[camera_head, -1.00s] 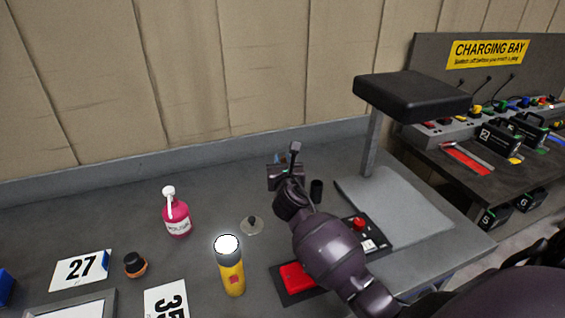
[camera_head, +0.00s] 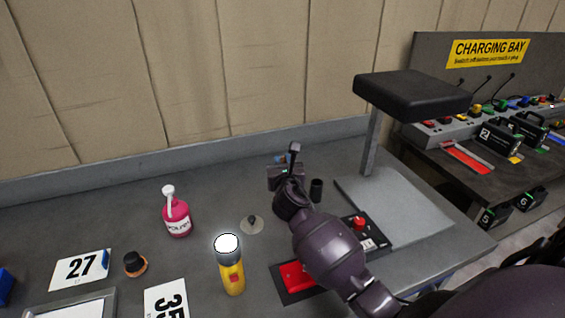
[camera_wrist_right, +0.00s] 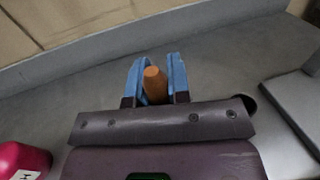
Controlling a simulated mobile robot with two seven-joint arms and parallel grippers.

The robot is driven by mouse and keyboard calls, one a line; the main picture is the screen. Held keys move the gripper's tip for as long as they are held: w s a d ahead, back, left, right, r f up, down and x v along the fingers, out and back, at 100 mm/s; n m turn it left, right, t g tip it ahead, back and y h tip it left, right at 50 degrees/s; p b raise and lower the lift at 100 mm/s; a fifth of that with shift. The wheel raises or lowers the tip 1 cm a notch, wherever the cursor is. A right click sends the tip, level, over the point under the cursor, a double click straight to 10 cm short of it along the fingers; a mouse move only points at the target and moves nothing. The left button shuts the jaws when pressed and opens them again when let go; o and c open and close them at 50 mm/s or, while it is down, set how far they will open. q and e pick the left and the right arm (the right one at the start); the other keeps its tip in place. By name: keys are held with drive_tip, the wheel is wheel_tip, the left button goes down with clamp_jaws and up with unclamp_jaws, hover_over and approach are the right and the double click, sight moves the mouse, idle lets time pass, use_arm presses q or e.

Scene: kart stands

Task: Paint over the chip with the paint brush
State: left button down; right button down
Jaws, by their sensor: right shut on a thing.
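My right gripper (camera_head: 282,161) is over the back of the bench, seen from behind and partly hidden by its own wrist. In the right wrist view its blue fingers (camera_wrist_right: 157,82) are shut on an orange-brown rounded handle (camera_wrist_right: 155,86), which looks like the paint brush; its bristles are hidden. A red panel (camera_head: 296,276) lies on a dark base at the front of the bench, partly covered by my right forearm. I cannot make out a chip on it. My left gripper is not in view.
A pink bottle (camera_head: 178,217), a yellow flashlight (camera_head: 231,278), a small clear disc with a black knob (camera_head: 252,224) and a black-and-orange pot (camera_head: 135,263) stand to the left. A black cup (camera_head: 316,190) is just right of the gripper.

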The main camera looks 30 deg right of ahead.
drive_tip(key=shift+r+p, duration=1.25)
drive_tip(key=shift+p, duration=0.05)
drive_tip(key=shift+r+p, duration=0.95)
drive_tip(key=shift+r, duration=1.3)
